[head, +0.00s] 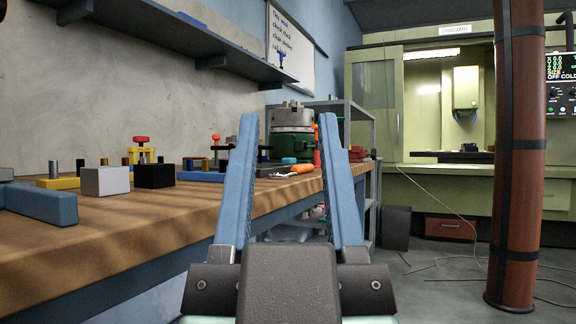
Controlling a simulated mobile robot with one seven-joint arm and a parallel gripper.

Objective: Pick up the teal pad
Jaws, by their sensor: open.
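A small teal piece (289,160), which looks like the teal pad, lies at the far end of the wooden bench beside an orange-handled tool (299,169). It is small and far off, so its exact shape is hard to tell. My gripper (287,120) is in the middle foreground with its two blue fingers spread wide and nothing between them. The teal piece shows through the gap between the fingers, well beyond them.
The wooden bench (150,212) runs along the left. A grey block (105,181), a black block (155,176) and a blue bar (40,203) lie on it. A green-based chuck (292,133) stands behind. A brown pillar (517,170) stands right; cables cross the floor.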

